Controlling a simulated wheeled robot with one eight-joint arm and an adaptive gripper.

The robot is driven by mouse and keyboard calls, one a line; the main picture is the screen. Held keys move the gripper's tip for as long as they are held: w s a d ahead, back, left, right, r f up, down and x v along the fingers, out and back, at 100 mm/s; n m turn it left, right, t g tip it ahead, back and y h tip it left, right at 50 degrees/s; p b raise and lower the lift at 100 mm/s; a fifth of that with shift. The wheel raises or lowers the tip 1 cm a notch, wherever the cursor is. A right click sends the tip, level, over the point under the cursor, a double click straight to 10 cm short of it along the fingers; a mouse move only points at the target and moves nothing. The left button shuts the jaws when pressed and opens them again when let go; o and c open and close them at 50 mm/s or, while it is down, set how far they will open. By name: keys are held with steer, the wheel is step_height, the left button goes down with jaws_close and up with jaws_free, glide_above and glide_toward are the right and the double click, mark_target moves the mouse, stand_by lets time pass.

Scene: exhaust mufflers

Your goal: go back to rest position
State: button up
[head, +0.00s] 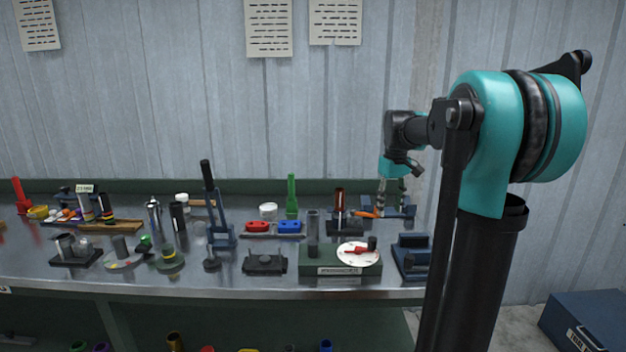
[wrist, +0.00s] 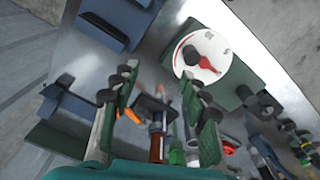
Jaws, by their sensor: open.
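My gripper (head: 392,203) hangs fingers down over the right end of the bench, in front of the wall. In the wrist view, its two fingers (wrist: 158,80) stand wide apart with nothing held between them. Below and beyond them show a brown-red tube (wrist: 157,143) in a dark fixture and orange pieces (wrist: 130,115). In the head view my gripper is to the right of that upright tube (head: 339,203). It overlaps a blue stand behind it, and I cannot tell the exact gap.
A green block with a white dial (head: 358,254) and a blue fixture (head: 412,257) stand near the front right of the metal bench (head: 225,283). Several tools and parts crowd the bench to the left. A blue toolbox (head: 588,320) is on the floor at right.

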steer(key=s+f, duration=0.3)
steer(key=s+a+f+m+t, duration=0.1)
steer(key=s+f, duration=0.3)
steer(key=s+a+f+m, duration=0.1)
steer(key=s+f, duration=0.3)
steer(key=shift+s+a+f+t, duration=0.15)
steer(key=shift+a+t, duration=0.05)
steer(key=shift+t, duration=0.2)
steer(key=s+a+f+m+t, duration=0.1)
steer(key=s+f+m, duration=0.1)
steer(key=s+f, duration=0.9)
steer(key=s, duration=0.3)
steer(key=shift+a+f+m+t, duration=0.3)
steer(key=shift+a+f+t, duration=0.05)
steer(key=shift+t, duration=0.05)
steer(key=shift+s, duration=0.1)
